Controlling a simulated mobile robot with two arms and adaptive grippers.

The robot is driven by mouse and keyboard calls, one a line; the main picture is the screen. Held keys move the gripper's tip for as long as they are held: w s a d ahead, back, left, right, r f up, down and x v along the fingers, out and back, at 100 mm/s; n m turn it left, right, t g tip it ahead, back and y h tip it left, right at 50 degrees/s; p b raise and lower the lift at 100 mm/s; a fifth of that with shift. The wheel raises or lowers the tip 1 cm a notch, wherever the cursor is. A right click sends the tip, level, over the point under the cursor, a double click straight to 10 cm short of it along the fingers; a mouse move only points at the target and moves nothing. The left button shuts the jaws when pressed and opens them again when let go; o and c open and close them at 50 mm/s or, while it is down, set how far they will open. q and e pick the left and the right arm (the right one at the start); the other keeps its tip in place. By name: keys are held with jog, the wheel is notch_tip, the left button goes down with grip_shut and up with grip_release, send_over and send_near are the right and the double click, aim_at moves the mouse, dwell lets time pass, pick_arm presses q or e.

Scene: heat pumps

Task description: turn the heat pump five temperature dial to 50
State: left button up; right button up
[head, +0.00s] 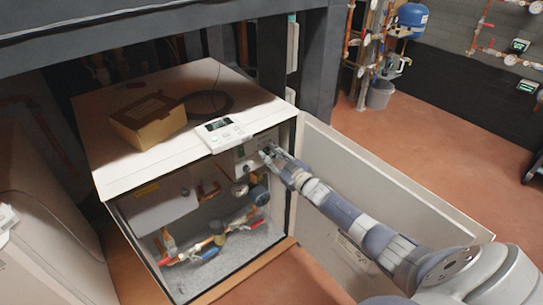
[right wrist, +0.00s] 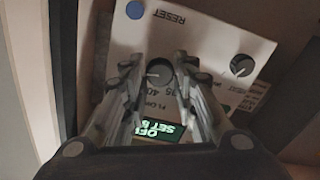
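The heat pump (head: 150,175) is a white cabinet with its front open. A light control panel (head: 243,166) sits inside at its upper right. My right gripper (head: 267,153) reaches this panel. In the right wrist view the dark round dial (right wrist: 159,74) lies between the two fingertips of my right gripper (right wrist: 157,70), with a finger close on each side. I cannot tell whether the fingers touch it. Upside-down numbers 35 and 40 show below the dial. A green-lit display (right wrist: 161,130) reads OFF and SET, partly hidden by the gripper. My left gripper is not in view.
A second knob (right wrist: 242,66) and a blue round button (right wrist: 135,10) are near the dial. A cardboard box (head: 147,121) and a white controller (head: 222,134) lie on the cabinet top.

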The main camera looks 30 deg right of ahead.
jog(key=shift+o, duration=1.2)
jog(key=s, duration=1.2)
jog(key=shift+d, duration=0.45)
